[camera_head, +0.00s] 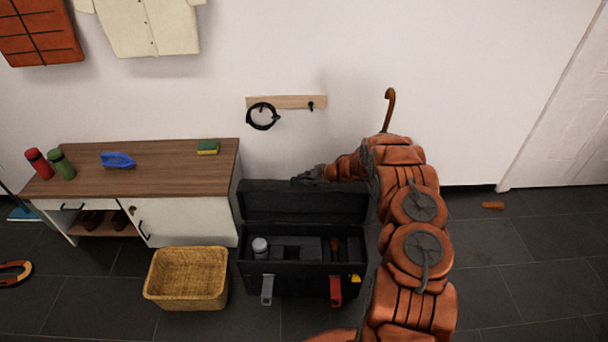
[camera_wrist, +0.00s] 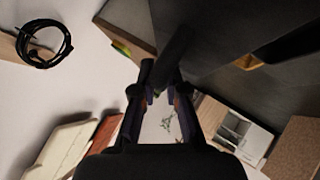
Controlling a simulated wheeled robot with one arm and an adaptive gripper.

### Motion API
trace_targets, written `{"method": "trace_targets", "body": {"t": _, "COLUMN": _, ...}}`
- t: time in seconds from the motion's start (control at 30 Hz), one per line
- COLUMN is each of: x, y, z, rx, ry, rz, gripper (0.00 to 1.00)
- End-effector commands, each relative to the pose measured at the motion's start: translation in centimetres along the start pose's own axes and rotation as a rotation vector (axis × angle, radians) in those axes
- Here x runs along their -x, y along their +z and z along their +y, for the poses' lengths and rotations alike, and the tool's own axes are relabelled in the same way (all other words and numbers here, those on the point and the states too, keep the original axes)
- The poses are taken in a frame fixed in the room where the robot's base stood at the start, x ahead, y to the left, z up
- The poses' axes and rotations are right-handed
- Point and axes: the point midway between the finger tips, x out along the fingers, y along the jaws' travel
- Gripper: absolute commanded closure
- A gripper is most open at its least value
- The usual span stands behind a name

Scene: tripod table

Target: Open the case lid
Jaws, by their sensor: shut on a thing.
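The black case (camera_head: 305,281) stands on the floor with its lid (camera_head: 290,204) raised to about upright behind the box. Its inside shows, with a pale round-topped item (camera_head: 260,246) at the left and dark contents beside it. A grey latch (camera_head: 267,289) and a red latch (camera_head: 336,291) hang on its front. My gripper (camera_head: 303,178) is at the lid's top edge. In the wrist view the fingers (camera_wrist: 161,96) are closed together on a dark bar-like part of the lid (camera_wrist: 176,48). The lid's right end is partly hidden by my arm.
A wicker basket (camera_head: 187,302) stands left of the case. A wood-topped cabinet (camera_head: 150,178) is close on the left, carrying bottles and a sponge (camera_head: 208,147). A wall rack (camera_head: 290,102) with a black ring is behind. Floor at right is mostly clear.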

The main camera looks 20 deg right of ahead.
Motion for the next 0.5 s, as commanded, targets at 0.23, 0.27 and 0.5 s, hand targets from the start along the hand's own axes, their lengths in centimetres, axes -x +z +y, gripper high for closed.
{"method": "trace_targets", "body": {"t": 0.23, "x": 0.06, "y": -0.05, "z": -0.22, "rx": -0.006, "ry": -0.007, "rz": 0.007, "gripper": 1.0}}
{"method": "trace_targets", "body": {"t": 0.27, "x": 0.1, "y": 0.01, "z": -0.22, "rx": -0.007, "ry": -0.007, "rz": 0.007, "gripper": 1.0}}
{"method": "trace_targets", "body": {"t": 0.5, "x": 0.32, "y": 0.33, "z": -0.16, "rx": -0.009, "ry": -0.003, "rz": 0.003, "gripper": 0.8}}
